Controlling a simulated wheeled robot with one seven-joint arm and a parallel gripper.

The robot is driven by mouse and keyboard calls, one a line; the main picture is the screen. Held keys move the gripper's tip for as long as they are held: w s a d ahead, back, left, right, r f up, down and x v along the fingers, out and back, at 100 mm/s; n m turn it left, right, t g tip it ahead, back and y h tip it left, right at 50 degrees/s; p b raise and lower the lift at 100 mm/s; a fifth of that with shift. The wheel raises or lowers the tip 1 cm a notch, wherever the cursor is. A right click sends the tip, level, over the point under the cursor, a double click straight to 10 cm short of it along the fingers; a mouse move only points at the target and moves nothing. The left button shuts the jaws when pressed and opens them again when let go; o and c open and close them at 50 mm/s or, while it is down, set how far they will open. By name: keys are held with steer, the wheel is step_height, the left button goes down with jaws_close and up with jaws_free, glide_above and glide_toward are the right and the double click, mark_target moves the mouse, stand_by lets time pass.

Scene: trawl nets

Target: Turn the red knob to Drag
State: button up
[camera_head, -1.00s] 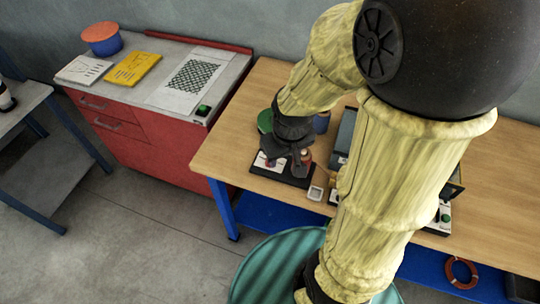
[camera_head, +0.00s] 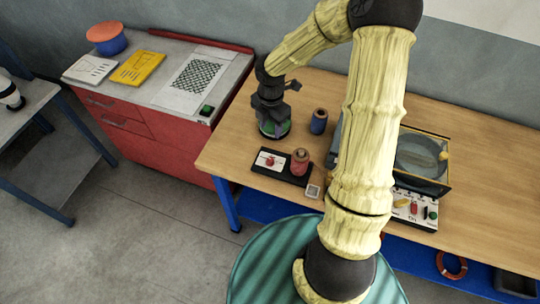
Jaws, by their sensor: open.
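A small red knob (camera_head: 268,161) sits on a white plate on a black base (camera_head: 290,177) near the front left of the wooden bench. The lettering on the plate is too small to read, so I cannot tell which mark the knob points to. My gripper (camera_head: 271,117) is open, behind the base and apart from the knob. It hangs over or in front of a green round object (camera_head: 270,131), which it partly hides. I cannot tell whether they touch.
A reddish spool (camera_head: 300,161) stands on the base's right side, and a blue spool (camera_head: 318,121) behind it. A small grey square piece (camera_head: 313,191) lies in front. A lidded machine (camera_head: 425,177) with coloured controls stands right, partly behind my arm. A red cabinet (camera_head: 155,153) stands left.

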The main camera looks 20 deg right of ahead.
mark_target(270, 159)
step_height(270, 159, down, 18)
steer(key=shift+r+p, duration=0.25)
steer(key=shift+p, duration=0.15)
stand_by(0.4)
steer(key=shift+w, duration=0.1)
jaws_close()
